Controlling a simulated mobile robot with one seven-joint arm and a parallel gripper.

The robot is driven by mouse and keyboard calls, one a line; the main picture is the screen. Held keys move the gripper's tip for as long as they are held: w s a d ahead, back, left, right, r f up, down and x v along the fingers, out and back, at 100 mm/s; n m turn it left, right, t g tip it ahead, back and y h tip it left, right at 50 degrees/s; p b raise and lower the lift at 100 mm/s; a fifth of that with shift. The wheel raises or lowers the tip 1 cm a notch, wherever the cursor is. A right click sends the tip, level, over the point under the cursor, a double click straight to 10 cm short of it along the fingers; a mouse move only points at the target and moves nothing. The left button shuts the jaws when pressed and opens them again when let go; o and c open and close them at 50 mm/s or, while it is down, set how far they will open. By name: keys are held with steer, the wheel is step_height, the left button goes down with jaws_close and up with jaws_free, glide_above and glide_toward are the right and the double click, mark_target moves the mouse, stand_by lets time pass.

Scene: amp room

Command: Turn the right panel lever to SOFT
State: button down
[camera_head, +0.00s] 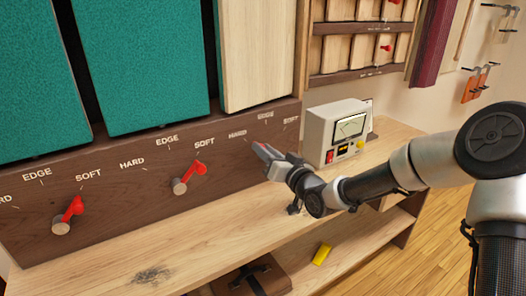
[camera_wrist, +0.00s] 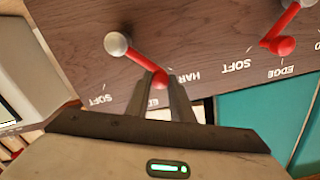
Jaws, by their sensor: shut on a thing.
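The right panel lever (camera_wrist: 137,65) has a grey hub and a red arm with a rounded red end. In the wrist view the red end lies between my gripper's (camera_wrist: 162,82) two fingers, which are shut on it. The arm points from the hub toward the area between the EDGE and HARD labels, which the fingers partly cover. The SOFT label (camera_wrist: 97,100) shows clear of the fingers, on the other side of EDGE. In the head view my gripper (camera_head: 262,153) is at the dark board below the pale wooden panel (camera_head: 258,50) and hides most of this lever.
The middle lever (camera_head: 187,177) and left lever (camera_head: 68,215) sit on the same dark board. A meter box (camera_head: 335,130) stands on the bench close to my wrist. A yellow block (camera_head: 321,254) and a brown case (camera_head: 250,277) lie on the lower shelf.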

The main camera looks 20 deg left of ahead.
steer(key=w+d+f+m, duration=0.1)
steer(key=w+d+m, duration=0.6)
steer(key=m, duration=1)
steer(key=shift+w+d, duration=0.35)
steer(key=shift+w, duration=0.6)
steer(key=shift+f, duration=0.1)
steer(key=c, duration=1.5)
jaws_free()
steer(key=shift+c, duration=0.2)
steer(key=shift+s, duration=0.1)
steer(key=p+v, duration=0.1)
steer(key=v, duration=1.6)
steer(key=shift+p, duration=0.3)
